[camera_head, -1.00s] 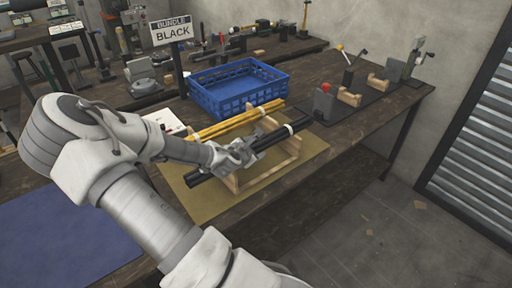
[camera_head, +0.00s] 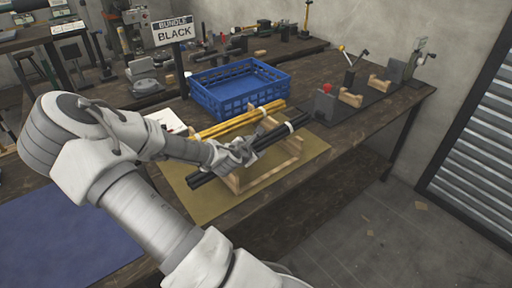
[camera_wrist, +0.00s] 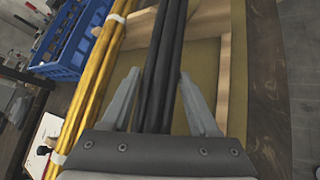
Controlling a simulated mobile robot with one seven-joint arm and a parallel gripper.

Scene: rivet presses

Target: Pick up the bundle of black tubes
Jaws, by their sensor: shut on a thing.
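In the wrist view the black tubes (camera_wrist: 165,65) run lengthwise between the two fingers of my gripper (camera_wrist: 164,100). In the head view my gripper (camera_head: 240,155) is around the near part of the bundle, shut on it. A bundle of yellow tubes (camera_head: 228,122) with white bands lies beside it on the left; it also shows in the wrist view (camera_wrist: 98,75). A sign (camera_head: 173,32) reads "BUNDLE BLACK".
A blue crate (camera_head: 240,85) stands behind the rack. A press fixture with a red knob (camera_head: 326,100) stands close to the bundle's far end. A yellow mat (camera_head: 205,205) lies under the rack. The front right table edge is clear.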

